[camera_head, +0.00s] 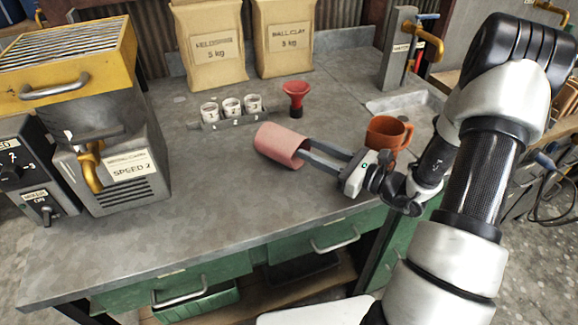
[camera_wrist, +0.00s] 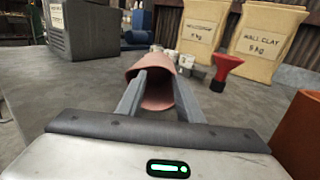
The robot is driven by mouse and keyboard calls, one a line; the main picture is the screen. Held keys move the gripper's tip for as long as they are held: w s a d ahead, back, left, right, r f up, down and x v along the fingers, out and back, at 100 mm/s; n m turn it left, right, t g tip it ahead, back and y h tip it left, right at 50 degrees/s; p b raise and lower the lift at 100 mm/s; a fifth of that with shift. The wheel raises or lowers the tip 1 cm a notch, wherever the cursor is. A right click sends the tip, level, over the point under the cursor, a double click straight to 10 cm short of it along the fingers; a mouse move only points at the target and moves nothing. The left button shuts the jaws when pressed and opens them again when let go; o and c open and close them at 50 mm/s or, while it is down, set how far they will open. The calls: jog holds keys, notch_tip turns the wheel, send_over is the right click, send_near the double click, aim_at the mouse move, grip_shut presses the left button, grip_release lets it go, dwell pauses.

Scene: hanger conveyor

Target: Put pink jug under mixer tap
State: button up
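The pink jug (camera_head: 281,144) lies on its side on the middle of the bench, its open mouth toward my gripper. In the wrist view the jug (camera_wrist: 150,70) is straight ahead, mouth facing the camera. My gripper (camera_head: 303,153) is low over the bench with its fingers apart. Their tips overlap the jug's mouth; contact is unclear. The fingers also show in the wrist view (camera_wrist: 160,78). The grey mixer (camera_head: 115,160), marked "SPEED 2", stands at the left. A yellow tap (camera_head: 91,168) is on its front. A second yellow tap (camera_head: 412,50) is at the back right.
A red funnel (camera_head: 295,97) and a rack of small numbered cups (camera_head: 231,108) stand behind the jug. An orange mug (camera_head: 388,134) is close beside my gripper. Two paper clay bags (camera_head: 210,45) stand at the back. The bench is clear between the jug and mixer.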

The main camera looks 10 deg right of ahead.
aim_at(300, 163)
jog(key=x, duration=0.4)
jog(key=shift+w+a, duration=0.2)
grip_shut()
dwell(1.2)
grip_release()
